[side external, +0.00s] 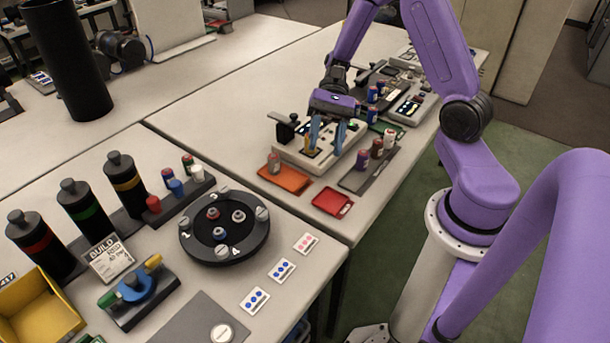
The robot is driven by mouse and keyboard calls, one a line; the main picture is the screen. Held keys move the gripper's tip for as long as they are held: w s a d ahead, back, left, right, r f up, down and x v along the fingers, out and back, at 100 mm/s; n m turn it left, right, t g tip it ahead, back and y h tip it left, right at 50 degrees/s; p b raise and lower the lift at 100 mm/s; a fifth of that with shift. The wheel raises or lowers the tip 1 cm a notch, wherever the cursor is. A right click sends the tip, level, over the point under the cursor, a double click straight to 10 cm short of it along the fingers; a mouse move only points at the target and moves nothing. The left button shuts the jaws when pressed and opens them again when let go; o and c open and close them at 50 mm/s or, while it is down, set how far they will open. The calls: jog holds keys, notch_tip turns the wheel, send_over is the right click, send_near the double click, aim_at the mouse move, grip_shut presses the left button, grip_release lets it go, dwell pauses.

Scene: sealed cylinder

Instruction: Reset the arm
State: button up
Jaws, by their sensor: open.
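My gripper (328,132) is at the end of my purple arm, pointing down over the white device (326,158) on the right-hand table. A black upright clamp-like part (286,128) stands on the device's left end. No sealed cylinder can be made out for certain.
An orange tray (298,186) with a small can and a red tray (332,202) lie in front of the device. A dark tray (352,183) holds small cylinders. A black round plate (224,253), three black bottles (84,207) and a yellow bin (50,328) occupy the near table.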

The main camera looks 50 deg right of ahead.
jog(key=s+a+r+n+t+h, duration=0.2)
jog(key=s+n+h, duration=0.3)
jog(key=s+n, duration=0.3)
jog(key=s+a+r+n+t+h, duration=0.3)
jog(key=s+n+h, duration=0.2)
jog(key=n, duration=0.8)
jog(key=s, duration=0.2)
jog(key=shift+s+r+n, duration=0.3)
jog(key=shift+s+n, duration=0.1)
